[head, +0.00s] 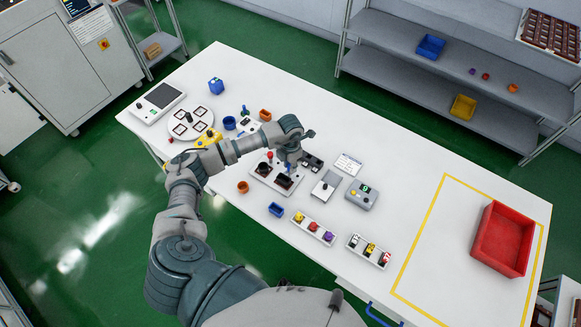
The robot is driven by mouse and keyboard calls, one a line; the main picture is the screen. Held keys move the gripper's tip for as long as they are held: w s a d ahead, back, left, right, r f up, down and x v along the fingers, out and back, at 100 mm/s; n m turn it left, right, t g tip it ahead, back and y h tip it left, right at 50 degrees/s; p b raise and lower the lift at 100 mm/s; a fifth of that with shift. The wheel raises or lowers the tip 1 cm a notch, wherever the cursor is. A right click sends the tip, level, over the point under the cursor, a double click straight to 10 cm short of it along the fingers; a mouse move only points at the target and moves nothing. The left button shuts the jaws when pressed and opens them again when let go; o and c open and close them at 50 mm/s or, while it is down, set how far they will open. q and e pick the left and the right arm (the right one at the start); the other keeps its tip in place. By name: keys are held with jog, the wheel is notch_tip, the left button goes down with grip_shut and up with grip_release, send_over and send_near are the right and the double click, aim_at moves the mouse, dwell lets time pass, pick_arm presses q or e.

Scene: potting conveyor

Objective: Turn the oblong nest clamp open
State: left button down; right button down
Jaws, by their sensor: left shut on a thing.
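A white fixture plate (262,180) with dark nests stands near the middle of the white table. A red knob (269,154) shows at the plate's back left. My left gripper (290,167) reaches down over the plate's right part, above a dark nest (284,182). It is shut at the place of the oblong nest clamp, but its fingers hide the clamp, so its turn cannot be seen. The fingers are too small to make out in detail. My right gripper is out of view.
A red crate (477,238) stands at the right. The table (400,180) between is mostly clear.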

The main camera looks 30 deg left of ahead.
pick_arm(q)
jog(key=m+b, duration=0.1)
jog(key=m, duration=0.1)
jog(key=m+b, duration=0.2)
jog(key=shift+w+a+m, duration=0.15)
jog(key=shift+w+m, duration=0.05)
jog(key=shift+m, duration=0.1)
jog(key=m+b, duration=0.3)
jog(key=m, duration=0.1)
jog(key=shift+r+m, duration=0.1)
jog(key=shift+m, duration=0.2)
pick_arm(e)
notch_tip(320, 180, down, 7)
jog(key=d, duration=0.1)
pick_arm(q)
jog(key=m+b, duration=0.2)
jog(key=m, duration=0.1)
jog(key=shift+r+m+b, duration=0.1)
jog(key=shift+m+b, duration=0.2)
jog(key=shift+r+m+b, duration=0.1)
jog(key=shift+m+b, duration=0.3)
jog(key=shift+m, duration=0.4)
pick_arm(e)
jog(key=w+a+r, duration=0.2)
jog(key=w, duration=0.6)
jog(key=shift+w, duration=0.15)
pick_arm(q)
jog(key=c, duration=1.2)
grip_release()
jog(key=shift+o, duration=1.1)
